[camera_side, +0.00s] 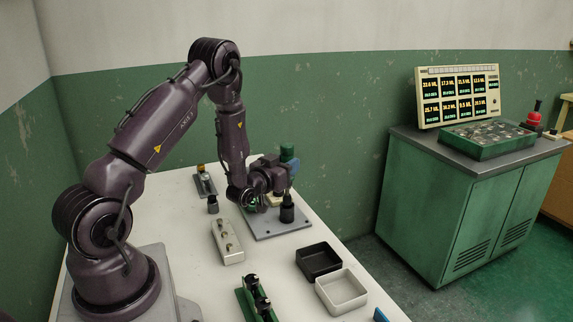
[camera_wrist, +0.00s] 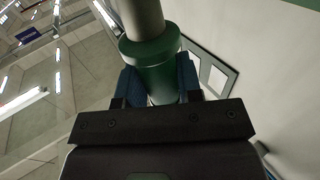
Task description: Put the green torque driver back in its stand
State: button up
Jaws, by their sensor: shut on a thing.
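The green torque driver (camera_side: 287,152) is upright in the side view, its green top showing above my gripper (camera_side: 290,168). My gripper reaches in from the left and is shut on it. In the wrist view the blue fingers (camera_wrist: 160,88) clasp both sides of the green driver body (camera_wrist: 152,52), with a pale grey shaft beyond it. A black round holder (camera_side: 287,212), seemingly the stand, is on a grey base plate (camera_side: 265,233) directly below the driver. Whether the driver's lower end is inside the holder or just above it, I cannot tell.
A pale block with knobs (camera_side: 228,243), a small grey-black part (camera_side: 212,205), a black tray (camera_side: 318,260), a white tray (camera_side: 342,291) and a green rack (camera_side: 253,300) are on the white table. A green cabinet (camera_side: 440,205) stands apart at the right.

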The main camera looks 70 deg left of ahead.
jog(key=shift+f, duration=0.1)
jog(key=shift+f, duration=2.55)
jog(key=o, duration=1.2)
jog(key=shift+c, duration=0.2)
jog(key=shift+f, duration=0.1)
